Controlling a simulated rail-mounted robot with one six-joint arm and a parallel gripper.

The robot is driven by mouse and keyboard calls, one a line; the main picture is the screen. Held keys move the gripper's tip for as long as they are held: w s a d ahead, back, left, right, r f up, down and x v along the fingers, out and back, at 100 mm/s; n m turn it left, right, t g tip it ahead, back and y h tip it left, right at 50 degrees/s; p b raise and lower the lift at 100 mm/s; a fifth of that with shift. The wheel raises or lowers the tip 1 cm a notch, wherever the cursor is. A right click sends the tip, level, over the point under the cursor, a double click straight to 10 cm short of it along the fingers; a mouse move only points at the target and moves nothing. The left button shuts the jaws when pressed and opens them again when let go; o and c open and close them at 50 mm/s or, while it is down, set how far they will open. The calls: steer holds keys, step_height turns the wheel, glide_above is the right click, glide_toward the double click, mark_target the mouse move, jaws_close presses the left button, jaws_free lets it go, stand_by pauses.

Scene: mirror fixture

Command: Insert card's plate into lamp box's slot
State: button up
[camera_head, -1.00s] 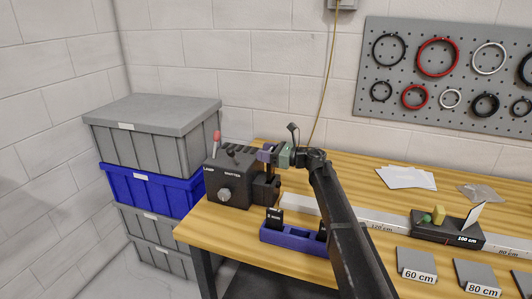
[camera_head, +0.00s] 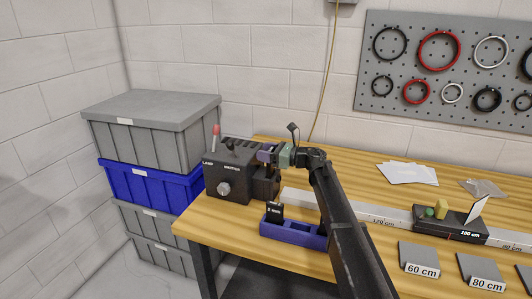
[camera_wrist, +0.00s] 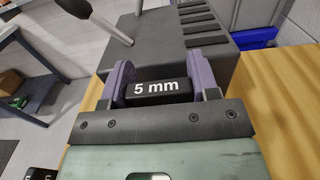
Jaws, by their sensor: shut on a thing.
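My gripper (camera_head: 264,153) has purple fingers and is beside the upper right part of the lamp box (camera_head: 226,186). In the wrist view, my gripper (camera_wrist: 160,84) is shut on the black card (camera_wrist: 157,91), whose top reads "5 mm". The lamp box is dark grey, marked LAMP and SHUTTER, with a front knob and a red-tipped lever. Its ribbed top also shows in the wrist view (camera_wrist: 165,42), right beyond the card. The card's plate and the slot are hidden below the card and fingers, so I cannot tell how far the plate is in.
A blue holder (camera_head: 290,234) with another black card (camera_head: 274,211) stands at the table's front edge. A white rail (camera_head: 385,215) runs right to a black carriage (camera_head: 450,223). Grey and blue crates (camera_head: 150,183) are stacked left of the table.

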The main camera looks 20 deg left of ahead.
mark_target(270, 170)
steer(key=shift+f+b, duration=1.55)
steer(key=shift+f, duration=0.05)
steer(key=o, duration=1.1)
steer(key=shift+s, duration=0.1)
steer(key=shift+c, duration=0.2)
